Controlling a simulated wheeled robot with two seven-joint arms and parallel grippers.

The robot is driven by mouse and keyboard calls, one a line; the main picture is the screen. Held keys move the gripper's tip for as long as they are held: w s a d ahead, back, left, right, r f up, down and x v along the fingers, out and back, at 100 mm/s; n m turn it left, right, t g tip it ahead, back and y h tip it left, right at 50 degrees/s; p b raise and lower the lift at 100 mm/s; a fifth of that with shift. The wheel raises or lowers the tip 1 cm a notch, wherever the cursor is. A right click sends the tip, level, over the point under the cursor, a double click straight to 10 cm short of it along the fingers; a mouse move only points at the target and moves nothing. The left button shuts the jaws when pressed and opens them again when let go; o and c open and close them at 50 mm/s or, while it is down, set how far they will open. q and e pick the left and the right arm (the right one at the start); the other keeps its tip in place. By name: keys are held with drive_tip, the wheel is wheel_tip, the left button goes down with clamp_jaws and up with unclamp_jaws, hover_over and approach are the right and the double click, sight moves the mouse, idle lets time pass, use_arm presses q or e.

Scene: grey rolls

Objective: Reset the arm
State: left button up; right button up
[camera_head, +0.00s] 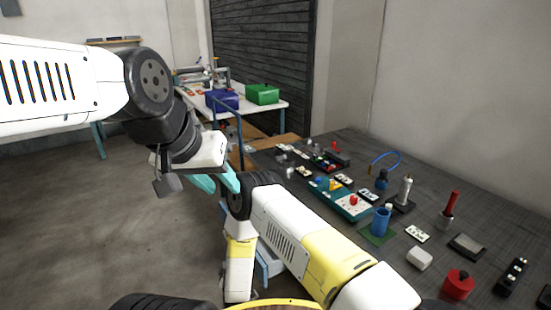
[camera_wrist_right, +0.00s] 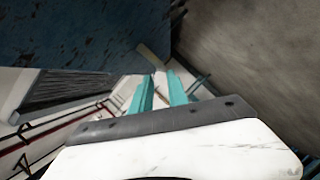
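My left arm comes in from the left, high over the floor. Its gripper (camera_head: 218,183) has teal fingers pointing down and to the right, apart with nothing seen between them. My right arm is bent in front of the table, and its fingers cannot be made out in the head view.
A dark worktable (camera_head: 450,210) on the right holds many small parts, a blue cup (camera_head: 381,222) and a red container (camera_head: 458,285). A farther white table bears a blue bin (camera_head: 222,100) and a green bin (camera_head: 263,94). The grey floor (camera_head: 80,220) at left is clear.

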drive_tip(key=w+d+r+m+g, duration=0.15)
drive_tip(key=w+r, duration=0.35)
drive_tip(key=r, duration=0.5)
drive_tip(key=w+d+r+m+g, duration=0.1)
drive_tip(key=w+r+m, duration=0.3)
drive_tip(key=r, duration=0.5)
drive_tip(key=s+d+r+m+g, duration=0.1)
drive_tip(key=d+r, duration=0.4)
drive_tip(key=r, duration=0.3)
drive_tip(key=d+r+m+g, duration=0.1)
drive_tip(key=d+r, duration=0.5)
drive_tip(key=r, duration=0.2)
drive_tip(key=s+d+r+m+g, duration=0.2)
drive_tip(key=s+d+r+m, duration=0.1)
drive_tip(key=s+d+r, duration=0.9)
drive_tip(key=s+d+m, duration=0.1)
drive_tip(key=s+d, duration=0.2)
drive_tip(key=s, duration=0.3)
drive_tip(key=s+d+m+g+h, duration=0.1)
drive_tip(key=s+d, duration=0.2)
drive_tip(key=s, duration=0.4)
drive_tip(key=s+d+m+g+h, duration=0.1)
drive_tip(key=s+d, duration=0.3)
drive_tip(key=s, duration=0.2)
drive_tip(key=shift+s+f+m, duration=0.2)
drive_tip(key=shift+f+m, duration=0.15)
drive_tip(key=shift+f, duration=0.05)
drive_tip(key=shift+d, duration=0.1)
